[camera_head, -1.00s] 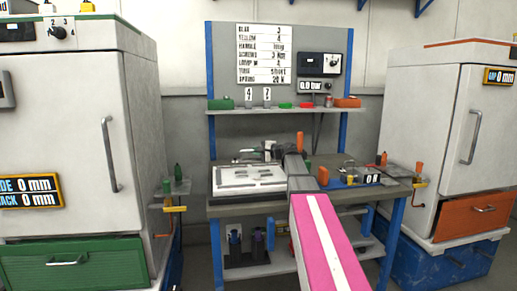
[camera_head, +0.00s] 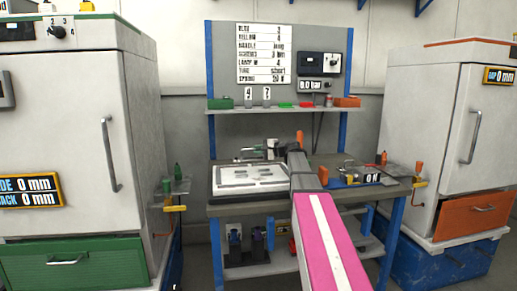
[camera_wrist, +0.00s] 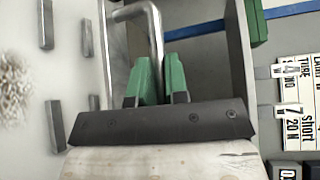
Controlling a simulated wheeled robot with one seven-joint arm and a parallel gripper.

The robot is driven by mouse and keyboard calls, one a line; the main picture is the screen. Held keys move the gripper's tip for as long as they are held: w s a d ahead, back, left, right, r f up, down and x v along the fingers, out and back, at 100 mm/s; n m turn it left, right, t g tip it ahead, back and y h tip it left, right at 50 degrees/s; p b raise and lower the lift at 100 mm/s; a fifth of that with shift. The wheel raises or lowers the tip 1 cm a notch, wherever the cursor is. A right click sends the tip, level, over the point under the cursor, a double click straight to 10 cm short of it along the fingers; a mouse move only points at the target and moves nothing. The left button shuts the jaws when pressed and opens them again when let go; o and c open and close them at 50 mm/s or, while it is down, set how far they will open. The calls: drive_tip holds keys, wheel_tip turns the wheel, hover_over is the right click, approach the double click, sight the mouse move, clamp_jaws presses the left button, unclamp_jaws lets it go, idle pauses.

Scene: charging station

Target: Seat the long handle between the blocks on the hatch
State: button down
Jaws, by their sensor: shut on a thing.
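My gripper (camera_wrist: 160,82) has green fingers shut on a bent grey metal handle (camera_wrist: 154,30) in the wrist view. The handle's bend shows beyond the fingertips; its lower part is hidden by the fingers and gripper body. The white hatch (camera_wrist: 22,125) fills the left of that view, with several grey blocks on it, such as one upright block (camera_wrist: 46,25) and another (camera_wrist: 57,126). The handle is to the right of the blocks in the picture. In the head view the hatch (camera_head: 233,188) lies on the bench, and my gripper (camera_head: 273,150) is at its back right, partly hidden by my arm.
The bench (camera_head: 240,209) carries a blue fixture (camera_head: 338,183) at right. A shelf (camera_head: 285,112) with small bins and a settings sheet (camera_head: 264,53) stand behind. White cabinets stand left (camera_head: 60,120) and right (camera_head: 425,125). A screwdriver-like orange handle (camera_head: 323,175) is near my arm.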

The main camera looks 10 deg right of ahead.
sight(259, 158)
drive_tip(key=shift+f, duration=2.15)
drive_tip(key=shift+f, duration=1.55)
drive_tip(key=c, duration=1.1)
unclamp_jaws()
drive_tip(key=shift+o, duration=0.2)
drive_tip(key=shift+s, duration=0.1)
drive_tip(key=v, duration=1)
drive_tip(key=shift+s+d, duration=0.15)
drive_tip(key=shift+d, duration=0.15)
drive_tip(key=shift+s, duration=0.1)
